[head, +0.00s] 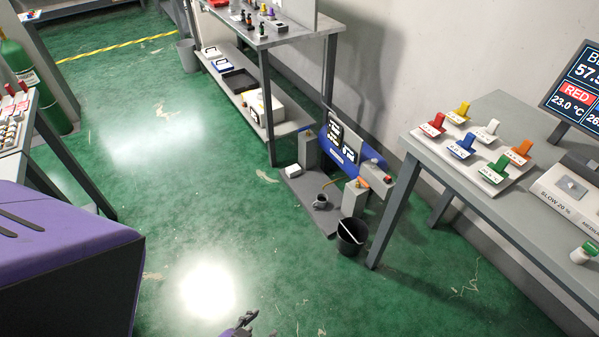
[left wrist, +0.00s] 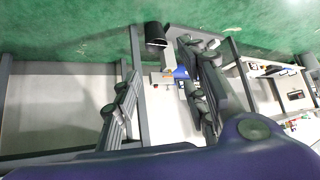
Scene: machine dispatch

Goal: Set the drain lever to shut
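A low drain station stands on the floor by the wall in the head view. It has a blue tank (head: 342,150), grey posts (head: 354,199) and a grey base plate (head: 311,203). An orange piece (head: 362,181) sits on the front post and a small yellow one shows left of it; I cannot tell which is the drain lever or how it is set. My left gripper (head: 243,325) just enters at the bottom, well short of the station. In the left wrist view its fingers (left wrist: 160,85) are spread and empty, with the blue tank (left wrist: 181,73) beyond. My right gripper is out of view.
A black bucket (head: 351,238) stands before the station. A grey table (head: 500,225) with coloured levers and a screen (head: 578,82) is at right. A shelf bench (head: 278,130) stands behind. The green floor (head: 220,220) between is clear.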

